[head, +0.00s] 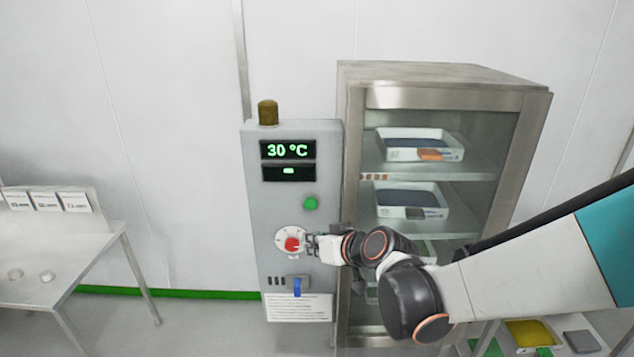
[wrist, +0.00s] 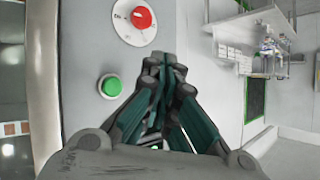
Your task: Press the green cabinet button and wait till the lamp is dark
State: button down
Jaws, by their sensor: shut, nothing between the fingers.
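The grey control cabinet (head: 257,215) carries a round green button (head: 310,203), which also shows in the wrist view (wrist: 110,86). The lamp (head: 268,112) on top of the cabinet is brownish amber and shows no clear glow. My gripper (head: 308,243) is in front of the panel, just right of the red knob and below the green button. In the wrist view my gripper (wrist: 166,62) has its fingers closed together with nothing between them, and the green button stands clear of them to the left.
The red knob (head: 292,244) sits on a white dial. The display (head: 287,150) reads 30 °C. A blue handle (head: 297,287) is lower down. A glass-fronted steel cabinet (head: 445,100) with trays stands close on the right. A table (head: 75,250) is at left.

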aim_at(310, 203)
jog(key=shift+w+r, duration=0.15)
jog(key=shift+w, duration=0.45)
jog(key=shift+w+d, duration=0.2)
jog(key=shift+w, duration=4.2)
jog(key=shift+w, duration=0.4)
jog(key=shift+w, duration=0.5)
jog(key=shift+s, duration=0.1)
jog(key=shift+s+b, duration=0.35)
jog(key=shift+s, duration=0.5)
